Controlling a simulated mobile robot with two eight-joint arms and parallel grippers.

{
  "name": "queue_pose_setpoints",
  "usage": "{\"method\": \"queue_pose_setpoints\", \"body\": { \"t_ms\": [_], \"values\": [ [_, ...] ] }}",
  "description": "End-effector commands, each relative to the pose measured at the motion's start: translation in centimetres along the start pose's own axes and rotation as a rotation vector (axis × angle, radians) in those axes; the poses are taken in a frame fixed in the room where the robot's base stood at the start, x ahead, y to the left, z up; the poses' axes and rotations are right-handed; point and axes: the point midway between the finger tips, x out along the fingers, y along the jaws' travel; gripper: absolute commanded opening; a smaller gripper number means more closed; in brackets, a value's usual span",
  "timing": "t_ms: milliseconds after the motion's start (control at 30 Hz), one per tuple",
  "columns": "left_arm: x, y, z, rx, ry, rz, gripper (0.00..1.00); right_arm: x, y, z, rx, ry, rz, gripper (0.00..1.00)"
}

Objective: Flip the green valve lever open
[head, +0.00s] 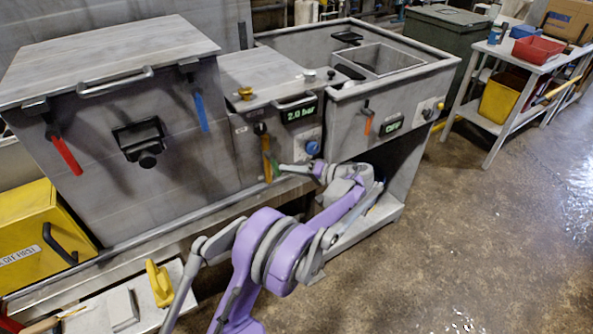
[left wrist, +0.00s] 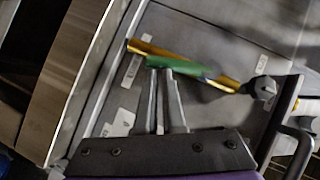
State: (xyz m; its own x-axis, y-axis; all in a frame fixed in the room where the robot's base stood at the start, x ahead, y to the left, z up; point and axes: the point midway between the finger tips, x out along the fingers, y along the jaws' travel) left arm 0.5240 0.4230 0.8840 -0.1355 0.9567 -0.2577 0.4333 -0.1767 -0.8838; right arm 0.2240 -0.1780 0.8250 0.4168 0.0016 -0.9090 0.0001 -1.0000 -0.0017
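My left gripper (head: 284,169) is at the lever. In the left wrist view its two slim fingers (left wrist: 162,78) are close together with a narrow gap, their tips at the lever's lower edge. I cannot tell whether they touch it or grip it. My right gripper is not in view.
A red lever (head: 64,153) and a blue lever (head: 201,112) hang on the left box. A blue knob (head: 312,147) and an orange-red lever (head: 368,121) are to the right. A yellow container (head: 42,237) stands lower left. The floor at right is clear.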

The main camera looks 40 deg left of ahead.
Motion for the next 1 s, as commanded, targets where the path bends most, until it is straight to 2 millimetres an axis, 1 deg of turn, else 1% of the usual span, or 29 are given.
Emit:
{"method": "queue_pose_setpoints", "body": {
  "t_ms": [100, 400, 1000],
  "values": [
    [0.5, 0.2, 0.5, -0.001, -0.002, 0.002, 0.0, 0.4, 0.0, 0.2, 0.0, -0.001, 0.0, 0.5],
    [1.0, 0.2, 1.1, -0.003, -0.003, 0.003, 0.0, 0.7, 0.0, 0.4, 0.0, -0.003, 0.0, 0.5],
    [1.1, 0.2, 1.4, -0.003, -0.005, 0.003, 0.0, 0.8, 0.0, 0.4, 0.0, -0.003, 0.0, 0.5]
  ]
}}
